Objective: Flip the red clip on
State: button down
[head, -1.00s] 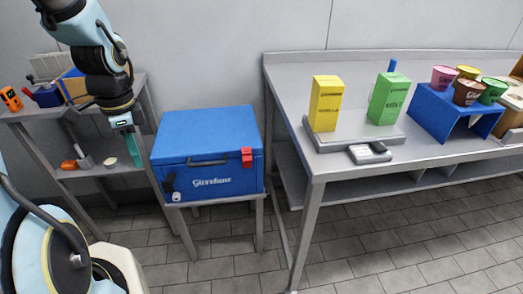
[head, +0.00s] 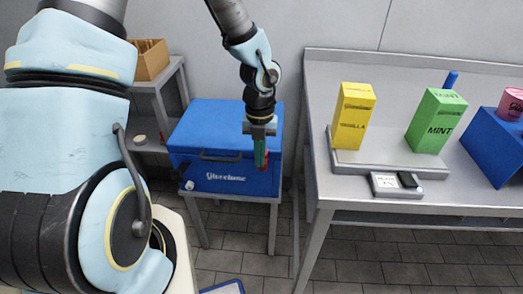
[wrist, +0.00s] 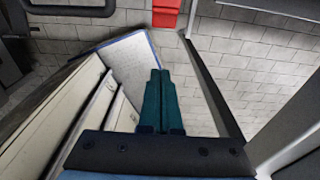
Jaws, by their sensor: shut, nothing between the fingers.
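The blue cooler box (head: 212,134) stands on a small metal stand left of the counter, its lid down. The red clip (head: 266,160) is on its front at the right, mostly hidden behind my gripper (head: 260,165) in the head view. In the wrist view the red clip (wrist: 166,12) shows at the top edge, cut off, ahead of my gripper's fingertips (wrist: 159,72). The teal fingers are shut together with nothing between them. They point down in front of the cooler. A gap shows between fingertips and clip in the wrist view. I cannot tell whether the clip is up or down.
The metal counter (head: 415,209) is close on the right, with yellow and green cartons, a scale (head: 396,184) and a blue riser. A shelf (head: 150,118) stands behind left. A pale, blue-edged board (wrist: 128,62) shows low down. A black handle (head: 220,157) is left of the clip.

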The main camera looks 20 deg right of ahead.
jog(key=w+d+f+p, duration=0.1)
jog(key=w+f, duration=0.2)
jog(key=f, duration=0.2)
jog(key=shift+d, duration=0.15)
jog(key=shift+p, duration=0.35)
jog(key=shift+w+d+r+p, duration=0.35)
jog(key=shift+w+r+p, duration=0.4)
jog(key=shift+p, duration=0.5)
jog(key=shift+w+d+f, duration=0.15)
jog(key=shift+w+f, duration=0.05)
jog(key=shift+w, duration=0.2)
jog(key=shift+r, duration=0.15)
